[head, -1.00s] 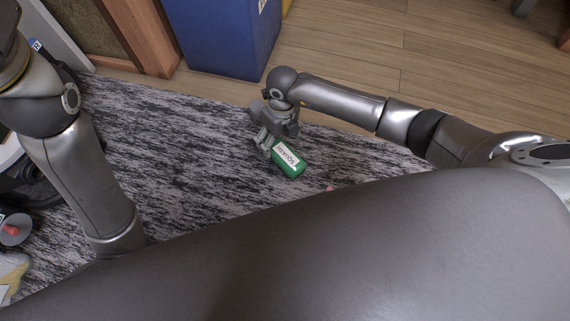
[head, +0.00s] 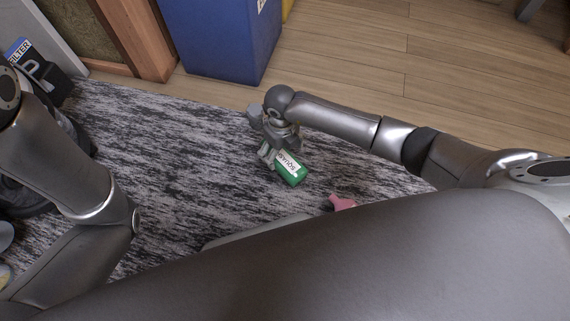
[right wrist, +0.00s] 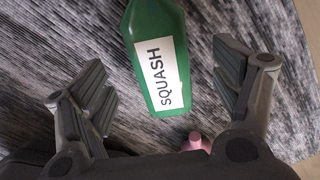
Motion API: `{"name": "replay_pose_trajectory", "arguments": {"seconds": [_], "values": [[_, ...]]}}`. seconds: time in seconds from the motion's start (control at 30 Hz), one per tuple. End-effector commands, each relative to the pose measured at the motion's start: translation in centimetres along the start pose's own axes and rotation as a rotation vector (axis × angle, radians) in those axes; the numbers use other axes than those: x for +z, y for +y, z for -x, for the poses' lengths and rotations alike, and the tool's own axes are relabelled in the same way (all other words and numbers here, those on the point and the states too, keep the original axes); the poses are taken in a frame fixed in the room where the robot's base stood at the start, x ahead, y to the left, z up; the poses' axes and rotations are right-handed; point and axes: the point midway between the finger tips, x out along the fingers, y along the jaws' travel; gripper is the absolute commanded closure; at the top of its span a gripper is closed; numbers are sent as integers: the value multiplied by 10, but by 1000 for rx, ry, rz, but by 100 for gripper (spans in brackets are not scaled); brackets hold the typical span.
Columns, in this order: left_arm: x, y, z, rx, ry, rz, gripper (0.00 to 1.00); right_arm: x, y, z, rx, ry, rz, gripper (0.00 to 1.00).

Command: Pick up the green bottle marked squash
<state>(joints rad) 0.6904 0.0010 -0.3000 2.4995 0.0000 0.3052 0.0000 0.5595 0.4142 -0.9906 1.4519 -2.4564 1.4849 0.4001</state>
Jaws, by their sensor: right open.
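The green bottle (head: 293,174) with a white label reading SQUASH lies on the grey patterned rug (head: 190,140) in the head view. My right gripper (head: 277,155) is at its far-left end and hides part of it. In the right wrist view the bottle (right wrist: 155,55) lies between the spread fingers of my right gripper (right wrist: 160,98), with a gap on each side. Its upper end runs out of that picture. The right gripper is open and holds nothing. My left arm shows at the left of the head view, but its gripper is out of view.
A blue bin (head: 220,40) stands behind the rug, beside a wooden frame (head: 140,35). A pink object (head: 341,202) lies on the rug right of the bottle and shows in the right wrist view (right wrist: 196,142). A black item (head: 42,78) lies at the left.

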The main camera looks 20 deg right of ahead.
Motion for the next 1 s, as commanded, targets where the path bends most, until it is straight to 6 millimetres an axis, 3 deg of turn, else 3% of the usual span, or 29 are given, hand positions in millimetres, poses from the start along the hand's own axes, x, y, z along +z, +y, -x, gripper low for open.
{"name": "replay_pose_trajectory", "arguments": {"seconds": [0.03, 0.27, 0.6, 0.9, 1.0], "values": [[-7, 3, 6, 3, 12, -1, 60, 0, 1, -12, 1, 1, -1, 16], [-13, 7, 31, 2, 6, -1, 60, 3, 2, -37, 1, 0, -1, 16], [-13, 7, 32, 2, 6, -1, 60, 3, 1, -39, 1, -1, -1, 17], [-13, 8, 32, 3, 7, 0, 60, 3, 1, -40, 1, 0, -1, 56], [-13, 8, 32, 3, 7, 0, 60, 3, 1, -39, 1, 0, -1, 58]]}}
